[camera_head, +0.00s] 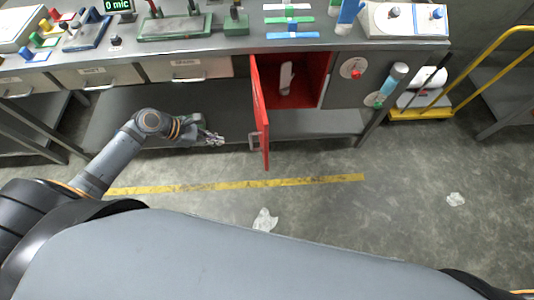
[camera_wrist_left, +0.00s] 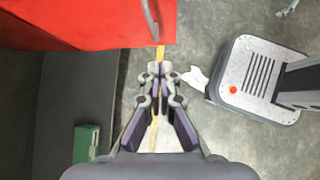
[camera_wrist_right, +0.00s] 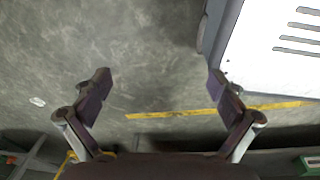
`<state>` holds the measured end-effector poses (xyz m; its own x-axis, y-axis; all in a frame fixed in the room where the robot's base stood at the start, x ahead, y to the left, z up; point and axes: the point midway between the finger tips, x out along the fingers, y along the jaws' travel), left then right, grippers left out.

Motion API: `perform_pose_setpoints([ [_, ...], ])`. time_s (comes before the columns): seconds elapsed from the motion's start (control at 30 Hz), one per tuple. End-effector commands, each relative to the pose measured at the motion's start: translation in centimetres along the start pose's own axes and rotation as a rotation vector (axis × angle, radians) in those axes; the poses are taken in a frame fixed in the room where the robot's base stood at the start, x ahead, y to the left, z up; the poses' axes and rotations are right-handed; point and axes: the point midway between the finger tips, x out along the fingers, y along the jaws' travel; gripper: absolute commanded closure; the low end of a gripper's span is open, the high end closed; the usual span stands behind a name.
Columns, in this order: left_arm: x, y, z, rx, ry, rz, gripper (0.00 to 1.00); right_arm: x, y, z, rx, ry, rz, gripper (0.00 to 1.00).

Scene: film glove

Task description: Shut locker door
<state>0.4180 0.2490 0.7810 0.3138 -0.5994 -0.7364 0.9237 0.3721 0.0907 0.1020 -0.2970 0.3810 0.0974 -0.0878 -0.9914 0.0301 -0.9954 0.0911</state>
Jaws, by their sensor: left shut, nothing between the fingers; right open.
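The red locker door (camera_head: 260,112) stands open under the workbench, swung out toward me and seen nearly edge-on. The red locker (camera_head: 296,82) is open to its right, with a pale object (camera_head: 286,78) inside. My left gripper (camera_head: 216,139) is shut and empty, to the left of the door and apart from it. In the left wrist view the door (camera_wrist_left: 80,22) fills the top left, with its handle (camera_wrist_left: 151,18) just beyond my left fingertips (camera_wrist_left: 160,68). My right gripper (camera_wrist_right: 158,75) is open and empty above bare floor; it is not visible in the head view.
The workbench (camera_head: 230,44) with tools on top runs across the back, with drawers (camera_head: 187,68) left of the locker. A yellow cart (camera_head: 420,112) stands at the right. The floor before the door is clear except for scraps of paper (camera_head: 265,220).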

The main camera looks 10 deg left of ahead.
Motion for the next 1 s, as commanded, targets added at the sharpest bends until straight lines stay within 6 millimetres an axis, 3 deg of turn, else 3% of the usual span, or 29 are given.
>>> perform_pose_setpoints([
  [0.1,-0.8,-1.2,2.5,-0.054,-0.036,-0.056,1.00,0.1,-0.8,-0.1,0.004,0.001,-0.009,0.03],
  [0.37,0.3,-1.4,2.8,-0.066,-0.048,-0.061,1.00,0.5,-2.6,-0.5,0.013,0.008,-0.030,0.03],
  [0.8,9.2,-1.8,3.3,-0.067,-0.049,-0.060,1.00,2.6,-1.8,-0.4,0.008,0.009,-0.018,0.03],
  [1.0,11.1,-1.9,5.4,-0.064,-0.046,-0.060,1.00,2.4,-1.7,-0.3,0.008,0.008,-0.018,0.03],
])
